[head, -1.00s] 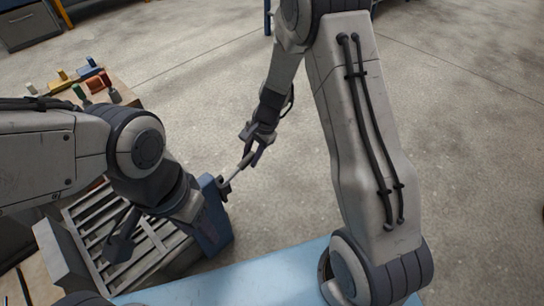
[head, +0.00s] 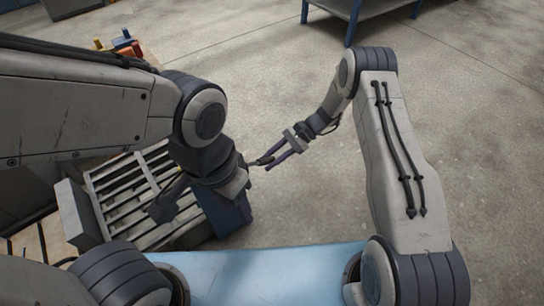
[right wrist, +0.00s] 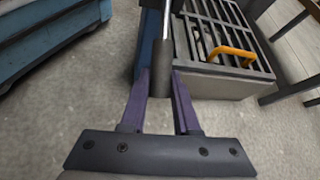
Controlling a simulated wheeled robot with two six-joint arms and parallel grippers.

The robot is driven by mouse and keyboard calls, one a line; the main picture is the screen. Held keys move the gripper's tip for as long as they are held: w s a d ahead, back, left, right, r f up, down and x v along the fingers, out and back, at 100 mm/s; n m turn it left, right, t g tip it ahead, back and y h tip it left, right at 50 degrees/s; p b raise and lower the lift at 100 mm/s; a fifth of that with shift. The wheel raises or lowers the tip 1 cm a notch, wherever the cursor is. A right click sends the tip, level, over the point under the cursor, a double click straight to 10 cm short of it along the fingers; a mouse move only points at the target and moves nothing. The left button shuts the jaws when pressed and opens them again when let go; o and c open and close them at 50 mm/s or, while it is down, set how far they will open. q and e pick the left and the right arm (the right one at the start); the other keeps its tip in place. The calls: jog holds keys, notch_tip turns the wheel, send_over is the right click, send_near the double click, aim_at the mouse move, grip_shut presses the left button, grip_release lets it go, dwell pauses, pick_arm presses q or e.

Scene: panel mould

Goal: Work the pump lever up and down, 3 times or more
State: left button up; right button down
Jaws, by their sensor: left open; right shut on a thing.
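The pump lever is a thin metal rod (right wrist: 167,28) with a dark grip end (right wrist: 160,78). My right gripper (right wrist: 159,75) is shut on that end. In the head view my right gripper (head: 268,161) reaches in from the right. Most of the lever there is hidden behind my left wrist. The blue pump body (head: 237,215) stands at the right end of the slatted mould; it also shows in the right wrist view (right wrist: 148,48). My left gripper (head: 168,202) is open and empty above the slats, clear of the lever.
The slatted panel mould (head: 82,215) has grey side walls. An orange handle (right wrist: 232,53) sits on its slats. Small coloured parts (head: 122,44) lie on a bench at the upper left. A blue-legged table (head: 350,14) stands at the back. Floor right of the pump is clear.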

jog(key=shift+a+f, duration=0.1)
jog(key=shift+f, duration=0.25)
jog(key=c, duration=0.7)
grip_release()
jog(key=shift+o, duration=0.2)
jog(key=shift+r, duration=0.1)
jog(key=p+v, duration=0.4)
jog(key=v, duration=0.6)
jog(key=shift+w, duration=0.15)
